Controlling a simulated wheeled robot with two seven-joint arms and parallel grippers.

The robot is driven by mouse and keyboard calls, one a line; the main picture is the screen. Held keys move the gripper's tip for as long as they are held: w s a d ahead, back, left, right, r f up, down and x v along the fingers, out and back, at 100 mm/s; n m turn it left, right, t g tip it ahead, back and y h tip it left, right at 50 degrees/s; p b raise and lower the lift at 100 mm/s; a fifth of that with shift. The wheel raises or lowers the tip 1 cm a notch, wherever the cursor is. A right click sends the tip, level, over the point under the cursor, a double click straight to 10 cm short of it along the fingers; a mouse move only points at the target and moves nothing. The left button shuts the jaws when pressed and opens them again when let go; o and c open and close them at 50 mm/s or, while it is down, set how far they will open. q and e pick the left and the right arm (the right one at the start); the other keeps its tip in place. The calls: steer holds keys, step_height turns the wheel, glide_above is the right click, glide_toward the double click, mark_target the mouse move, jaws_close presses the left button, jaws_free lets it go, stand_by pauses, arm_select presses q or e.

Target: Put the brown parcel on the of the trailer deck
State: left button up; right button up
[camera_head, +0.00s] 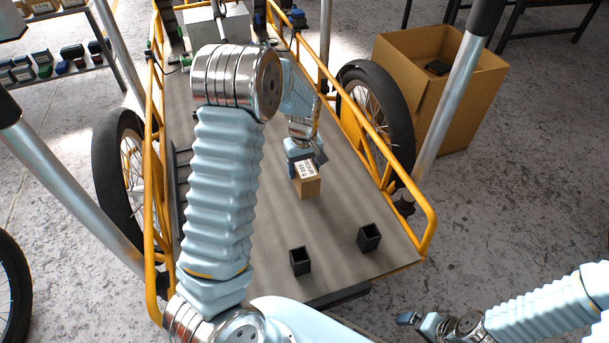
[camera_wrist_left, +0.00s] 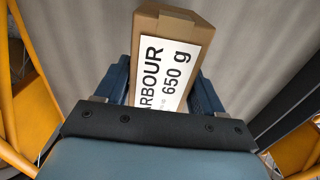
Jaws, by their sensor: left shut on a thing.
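The brown parcel (camera_head: 307,188) is a small box with a white label on top. It is at the trailer deck's middle right, in my left gripper (camera_head: 304,166).
Two small black open holders (camera_head: 300,261) and (camera_head: 369,237) stand on the near deck. Yellow rails (camera_head: 385,160) edge the trailer, with wheels outside. A large cardboard box (camera_head: 455,100) stands at right. A white box (camera_head: 218,24) is at the far end. Deck around the parcel is bare.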

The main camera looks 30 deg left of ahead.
arm_select(q)
steer(key=shift+w+f, duration=0.15)
steer(key=shift+f, duration=0.75)
steer(key=shift+w+f, duration=0.15)
steer(key=shift+f, duration=0.75)
steer(key=shift+f+b, duration=0.15)
steer(key=shift+b, duration=0.2)
steer(key=o, duration=1.6)
steer(key=shift+r, duration=0.4)
step_height(320, 180, up, 12)
steer(key=shift+f+p, duration=0.25)
steer(key=shift+p, duration=0.8)
steer(key=shift+d, duration=0.1)
